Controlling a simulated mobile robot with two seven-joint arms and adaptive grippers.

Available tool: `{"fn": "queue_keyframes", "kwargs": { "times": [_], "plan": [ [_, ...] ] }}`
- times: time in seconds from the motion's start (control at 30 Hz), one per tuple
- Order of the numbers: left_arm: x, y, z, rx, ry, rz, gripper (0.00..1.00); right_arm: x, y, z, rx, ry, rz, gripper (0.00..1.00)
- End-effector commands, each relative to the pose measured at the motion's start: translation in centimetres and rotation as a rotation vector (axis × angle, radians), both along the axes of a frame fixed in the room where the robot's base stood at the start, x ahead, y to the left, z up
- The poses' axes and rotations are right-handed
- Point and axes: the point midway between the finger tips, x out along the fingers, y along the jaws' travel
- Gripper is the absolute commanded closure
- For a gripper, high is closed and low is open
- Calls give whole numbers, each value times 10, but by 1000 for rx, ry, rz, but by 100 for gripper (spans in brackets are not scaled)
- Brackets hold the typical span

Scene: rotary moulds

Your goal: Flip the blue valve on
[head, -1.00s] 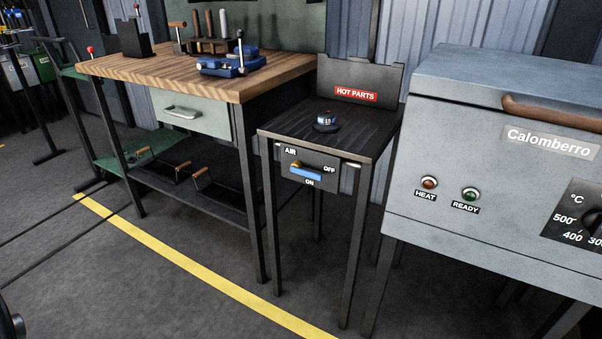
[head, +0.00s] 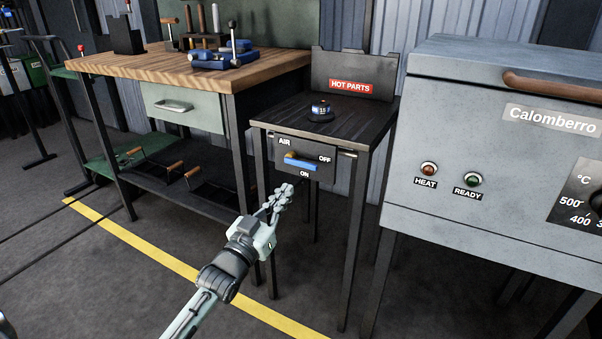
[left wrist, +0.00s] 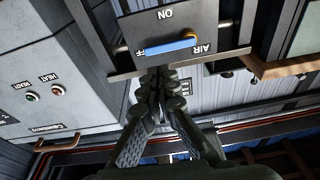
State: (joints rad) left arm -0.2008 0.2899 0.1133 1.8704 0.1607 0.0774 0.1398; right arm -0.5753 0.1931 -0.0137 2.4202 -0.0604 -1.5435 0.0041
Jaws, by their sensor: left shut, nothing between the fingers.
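The blue valve handle (head: 303,164) is on a dark panel (head: 272,150) marked AIR, OFF and ON, under the front edge of a small black stand. It runs from a brass-coloured pivot on the left towards the OFF label, with ON below it. In the left wrist view the panel is upside down, and the blue handle (left wrist: 166,47) partly covers the OFF label. My left gripper (head: 284,192) is shut and empty, below and in front of the panel. In the left wrist view its fingertips (left wrist: 161,76) appear close to the handle; contact is not clear. My right gripper is not in view.
A black gauge-like puck (head: 320,112) sits on the stand, before a HOT PARTS sign (head: 350,87). The grey Calomberro oven (head: 440,130) stands at right. A wooden workbench (head: 150,65) with a blue vise (head: 222,57) is at left. The floor in front is open.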

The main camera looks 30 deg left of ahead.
Motion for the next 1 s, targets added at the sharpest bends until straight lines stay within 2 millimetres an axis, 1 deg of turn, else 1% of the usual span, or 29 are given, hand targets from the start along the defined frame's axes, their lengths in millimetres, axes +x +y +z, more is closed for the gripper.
{"fn": "queue_keyframes", "kwargs": {
  "times": [0.03, 0.1, 0.2, 0.47, 0.6, 0.67, 0.77, 1.0],
  "plan": [
    [0, 3, 14, -3, -56, -3, 100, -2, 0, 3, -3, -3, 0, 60],
    [-1, 5, 29, -7, -108, -7, 100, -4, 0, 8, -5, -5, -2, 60],
    [-2, 6, 38, -9, -142, -9, 100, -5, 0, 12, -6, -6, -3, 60],
    [-2, 6, 39, -9, -144, -10, 100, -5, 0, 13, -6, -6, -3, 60],
    [3, 6, 41, -9, -144, -9, 100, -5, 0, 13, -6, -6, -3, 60],
    [9, 6, 43, -9, -145, -10, 100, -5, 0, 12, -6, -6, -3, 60],
    [23, 5, 49, -8, -147, -10, 100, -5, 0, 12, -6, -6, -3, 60],
    [73, 6, 67, -8, -145, -10, 100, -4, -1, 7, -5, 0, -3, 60]
  ]
}}
